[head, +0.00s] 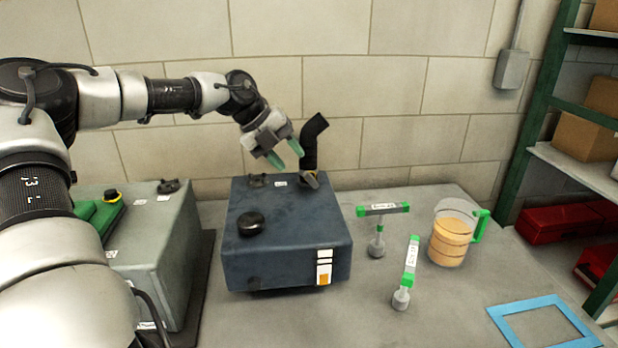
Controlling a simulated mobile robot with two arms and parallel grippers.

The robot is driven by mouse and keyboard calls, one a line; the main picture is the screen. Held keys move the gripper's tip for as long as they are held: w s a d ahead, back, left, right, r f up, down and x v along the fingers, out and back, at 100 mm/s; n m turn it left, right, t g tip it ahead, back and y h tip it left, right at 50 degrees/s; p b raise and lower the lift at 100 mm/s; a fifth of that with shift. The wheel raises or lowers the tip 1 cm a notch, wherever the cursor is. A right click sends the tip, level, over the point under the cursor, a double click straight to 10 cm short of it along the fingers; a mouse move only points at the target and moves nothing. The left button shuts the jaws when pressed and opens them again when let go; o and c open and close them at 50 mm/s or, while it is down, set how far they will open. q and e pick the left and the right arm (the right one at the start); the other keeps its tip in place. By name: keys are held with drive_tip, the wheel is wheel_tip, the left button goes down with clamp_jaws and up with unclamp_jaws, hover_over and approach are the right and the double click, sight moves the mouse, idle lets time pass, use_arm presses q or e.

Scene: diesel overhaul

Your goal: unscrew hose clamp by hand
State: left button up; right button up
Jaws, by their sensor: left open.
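A black bent hose (311,143) stands up from the back right of a dark blue box-shaped unit (285,225) on the table. A small grey piece, perhaps the hose clamp (311,180), sits at the hose's foot; its details are too small to tell. My left gripper (286,158) is open, with green fingertips pointing down and right. It is just left of the hose, above the unit's back edge, and its jaws look empty. Whether the right fingertip touches the hose, I cannot tell. My right gripper is not in view.
A black cap (251,223) is on the unit's top. Two green-and-grey T-handled tools (378,225) (409,270), a jug of orange liquid (452,236) and a blue frame (543,322) are at right. A grey-green machine (158,245) stands left; shelving (575,160) is far right.

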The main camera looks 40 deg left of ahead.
sight(307, 179)
use_arm(q)
drive_tip(key=x, duration=0.5)
drive_tip(key=shift+w+d+f+p, duration=0.1)
drive_tip(key=shift+w+f+p, duration=0.15)
drive_tip(key=shift+f+p, duration=0.05)
drive_tip(key=shift+x, duration=0.9)
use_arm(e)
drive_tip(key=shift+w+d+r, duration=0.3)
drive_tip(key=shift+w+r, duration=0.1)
use_arm(q)
drive_tip(key=shift+c, duration=0.3)
clamp_jaws()
drive_tip(key=t+h+b, duration=0.1)
drive_tip(key=b, duration=0.2)
drive_tip(key=t+h+b, duration=0.1)
drive_tip(key=t+b, duration=0.1)
drive_tip(key=b, duration=0.1)
drive_tip(key=shift+s+f+t+h+b, duration=0.1)
drive_tip(key=shift+f+t+h+b, duration=0.2)
drive_tip(key=shift+f+h+b, duration=0.1)
drive_tip(key=shift+r+t+h+b, duration=0.15)
drive_tip(key=shift+t+h+b, duration=0.15)
drive_tip(key=shift+t+b, duration=0.1)
drive_tip(key=shift+r, duration=0.15)
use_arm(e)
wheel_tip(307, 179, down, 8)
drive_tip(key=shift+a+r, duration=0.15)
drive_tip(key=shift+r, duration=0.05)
